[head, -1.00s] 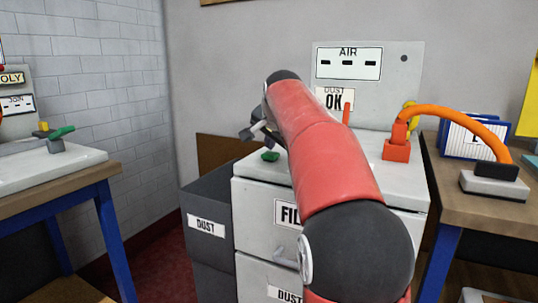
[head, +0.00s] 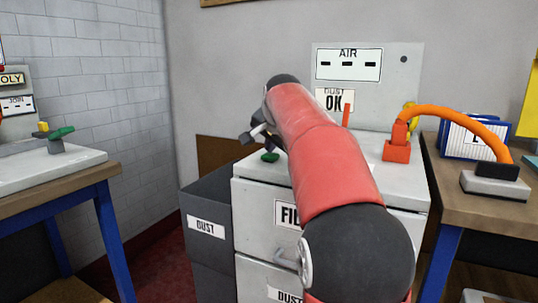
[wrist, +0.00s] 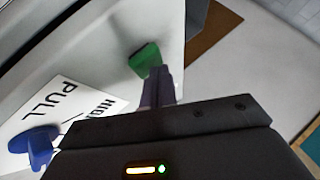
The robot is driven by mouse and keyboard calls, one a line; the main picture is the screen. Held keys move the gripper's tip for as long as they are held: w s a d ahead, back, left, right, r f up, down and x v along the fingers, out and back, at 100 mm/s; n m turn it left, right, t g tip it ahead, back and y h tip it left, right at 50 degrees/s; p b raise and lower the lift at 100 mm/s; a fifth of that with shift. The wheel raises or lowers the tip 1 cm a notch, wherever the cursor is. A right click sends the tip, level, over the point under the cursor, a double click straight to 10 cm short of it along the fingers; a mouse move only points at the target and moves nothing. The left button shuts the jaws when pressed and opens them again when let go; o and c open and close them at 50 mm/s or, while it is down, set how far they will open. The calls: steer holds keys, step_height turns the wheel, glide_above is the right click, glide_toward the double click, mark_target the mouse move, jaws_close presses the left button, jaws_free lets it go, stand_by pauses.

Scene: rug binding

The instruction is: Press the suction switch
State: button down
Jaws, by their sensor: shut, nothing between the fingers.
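A small green switch (head: 270,156) sits on the top of the grey cabinet (head: 400,184), near its left front. It is partly hidden by my arm in the head view. My gripper (head: 257,134) is just above and behind it there, mostly covered by my arm. In the wrist view, my shut fingers (wrist: 158,84) point at the green switch (wrist: 144,58) and overlap its near edge. I cannot tell whether they touch it. Nothing is held. I see no label naming it as the suction switch.
A panel (head: 348,65) marked AIR stands behind, with a DUST OK sign (head: 334,99). An orange hose (head: 460,114) arches to the right table. A dust bin (head: 208,228) stands left. A blue knob (wrist: 40,148) sits by a PULL label (wrist: 60,108).

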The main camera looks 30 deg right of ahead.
mark_target(270, 155)
steer(key=shift+f, duration=0.2)
steer(key=shift+r+p, duration=0.95)
steer(key=shift+r, duration=0.1)
step_height(270, 155, up, 4)
steer(key=p, duration=0.3)
steer(key=shift+f, duration=0.2)
step_height(270, 155, up, 2)
steer(key=shift+r, duration=0.15)
